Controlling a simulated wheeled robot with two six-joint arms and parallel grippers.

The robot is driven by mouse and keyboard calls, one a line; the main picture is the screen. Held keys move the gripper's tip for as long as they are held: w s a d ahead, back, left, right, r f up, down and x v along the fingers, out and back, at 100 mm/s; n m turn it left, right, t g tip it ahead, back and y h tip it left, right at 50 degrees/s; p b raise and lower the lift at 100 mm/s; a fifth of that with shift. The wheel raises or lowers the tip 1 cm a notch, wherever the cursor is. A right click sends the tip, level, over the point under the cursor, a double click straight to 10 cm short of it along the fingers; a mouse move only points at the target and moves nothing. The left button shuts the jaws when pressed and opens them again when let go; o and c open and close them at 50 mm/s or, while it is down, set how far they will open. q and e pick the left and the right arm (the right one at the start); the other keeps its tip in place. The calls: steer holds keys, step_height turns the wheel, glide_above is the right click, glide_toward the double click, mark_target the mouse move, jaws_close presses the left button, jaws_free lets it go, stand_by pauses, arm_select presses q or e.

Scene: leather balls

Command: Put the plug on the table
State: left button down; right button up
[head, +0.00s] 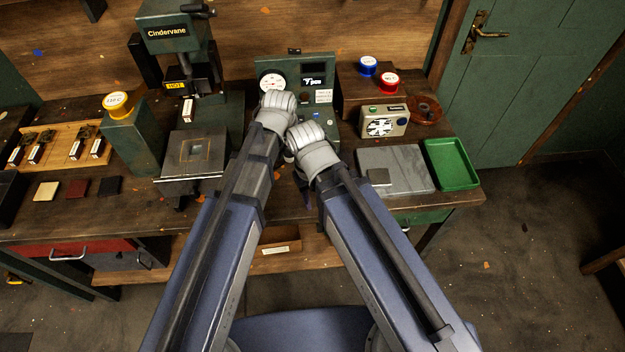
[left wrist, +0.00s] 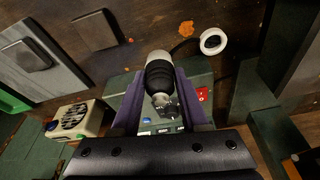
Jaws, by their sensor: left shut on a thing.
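The plug (left wrist: 160,75), a black body with a pale grey end, sits between the purple fingers of my left gripper (left wrist: 162,100) in the left wrist view. The gripper is shut on it, above the bench. A black cable runs beside the plug to a pale ring on the surface. In the head view my arms hide the plug and most of both grippers. The table (head: 130,208) is a dark wooden workbench. My right wrist is close beside the left one; its jaws are hidden.
A gauge panel (head: 315,72) stands behind my wrists. A press (head: 185,110) stands to the left. A grey slab (head: 408,162), a green tray (head: 452,160) and a fan box (head: 383,121) occupy the right side. Bare wood shows along the front edge.

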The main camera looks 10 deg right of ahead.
mark_target(289, 161)
arm_select(q)
steer(key=shift+f+b, duration=4.9)
steer(key=shift+f, duration=0.2)
steer(key=shift+r, duration=0.15)
steer(key=c, duration=0.9)
jaws_free()
steer(key=shift+f, duration=0.2)
steer(key=o, duration=0.5)
steer(key=shift+r, duration=0.1)
steer(key=p+v, duration=1.2)
steer(key=shift+r, duration=0.2)
steer(key=shift+w, duration=0.1)
